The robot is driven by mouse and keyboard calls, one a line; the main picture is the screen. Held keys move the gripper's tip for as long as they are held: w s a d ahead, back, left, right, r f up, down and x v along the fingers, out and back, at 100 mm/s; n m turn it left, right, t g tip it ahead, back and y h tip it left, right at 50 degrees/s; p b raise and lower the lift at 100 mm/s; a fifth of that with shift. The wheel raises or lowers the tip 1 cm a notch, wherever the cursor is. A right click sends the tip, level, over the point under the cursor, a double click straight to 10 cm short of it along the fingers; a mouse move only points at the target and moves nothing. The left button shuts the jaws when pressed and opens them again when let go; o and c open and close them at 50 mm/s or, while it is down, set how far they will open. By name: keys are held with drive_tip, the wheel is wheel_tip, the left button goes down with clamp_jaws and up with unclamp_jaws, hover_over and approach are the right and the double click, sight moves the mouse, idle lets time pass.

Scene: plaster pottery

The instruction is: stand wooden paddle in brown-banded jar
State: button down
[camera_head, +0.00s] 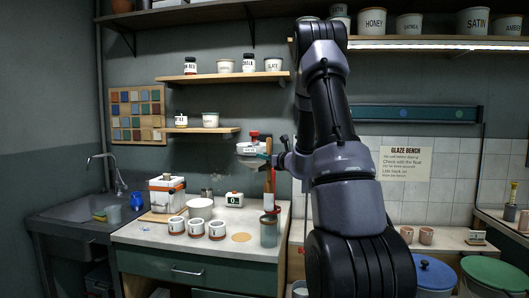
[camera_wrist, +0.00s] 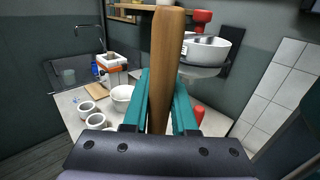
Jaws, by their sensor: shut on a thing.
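The wooden paddle (camera_wrist: 166,65) is upright between the teal fingers of my gripper (camera_wrist: 160,105), which is shut on it. In the head view the paddle (camera_head: 268,186) hangs near-vertical below my gripper (camera_head: 277,160), over the right front of the counter. A tall grey-green jar (camera_head: 269,233) stands directly below it, with something red at its mouth. I cannot tell whether the paddle's lower end is above, behind or inside that jar, or make out a brown band on it.
A wall-mounted white pan with a red top (camera_head: 250,148) is close behind my gripper; it also shows in the wrist view (camera_wrist: 208,50). A white bowl (camera_head: 200,208), a digital display (camera_head: 234,199) and an orange-trimmed box (camera_head: 166,194) stand on the counter (camera_head: 150,235). A sink (camera_head: 75,215) is at left.

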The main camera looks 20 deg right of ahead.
sight(268, 180)
drive_tip(key=shift+f, duration=4.7)
drive_tip(key=c, duration=0.6)
unclamp_jaws()
drive_tip(key=shift+s, duration=0.15)
drive_tip(key=s, duration=0.3)
drive_tip(key=s+d, duration=0.1)
drive_tip(key=s, duration=0.3)
drive_tip(key=s+d, duration=0.1)
drive_tip(key=s, duration=0.2)
drive_tip(key=shift+s, duration=0.2)
